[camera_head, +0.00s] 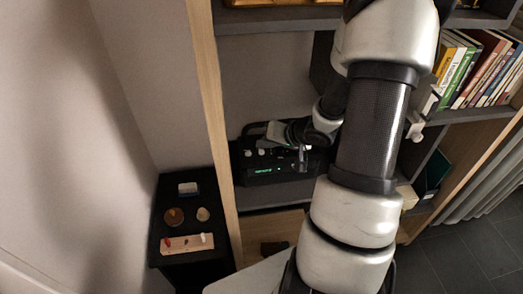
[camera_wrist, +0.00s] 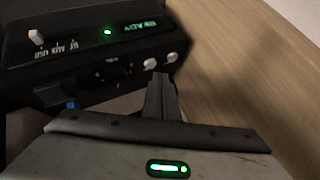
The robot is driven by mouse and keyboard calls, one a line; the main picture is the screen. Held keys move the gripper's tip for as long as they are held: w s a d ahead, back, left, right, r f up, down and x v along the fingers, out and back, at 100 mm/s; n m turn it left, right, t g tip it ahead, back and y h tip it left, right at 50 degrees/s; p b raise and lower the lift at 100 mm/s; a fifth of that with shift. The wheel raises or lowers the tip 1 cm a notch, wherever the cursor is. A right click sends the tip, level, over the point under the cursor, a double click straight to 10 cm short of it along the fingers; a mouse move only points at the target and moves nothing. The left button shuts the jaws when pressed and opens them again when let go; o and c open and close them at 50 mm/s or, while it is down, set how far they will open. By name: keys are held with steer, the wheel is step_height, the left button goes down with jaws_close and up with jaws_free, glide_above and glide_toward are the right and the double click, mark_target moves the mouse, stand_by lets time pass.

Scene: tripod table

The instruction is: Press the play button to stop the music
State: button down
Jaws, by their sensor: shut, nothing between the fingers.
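A black radio (camera_head: 268,171) with a lit green display stands on a shelf. In the wrist view the radio (camera_wrist: 75,35) fills the upper left, with its lit display (camera_wrist: 140,27), a green light (camera_wrist: 107,32) and a white switch (camera_wrist: 35,36). Two pale knobs or buttons (camera_wrist: 161,59) show near my fingertips. I cannot tell which control is the play button. My gripper (camera_wrist: 160,76) is shut and empty, its tips close to these two controls; touching or apart I cannot tell. My gripper (camera_head: 302,166) hangs at the front of the radio in the head view.
A wooden shelf side panel (camera_head: 212,120) rises left of the radio, and wood (camera_wrist: 245,70) fills the right of the wrist view. Books (camera_head: 475,70) stand on the upper right shelf. A small black table (camera_head: 163,212) with several small objects stands at left.

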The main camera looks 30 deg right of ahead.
mark_target(264, 156)
step_height(264, 156, up, 5)
steer(key=p, duration=0.6)
stand_by(0.7)
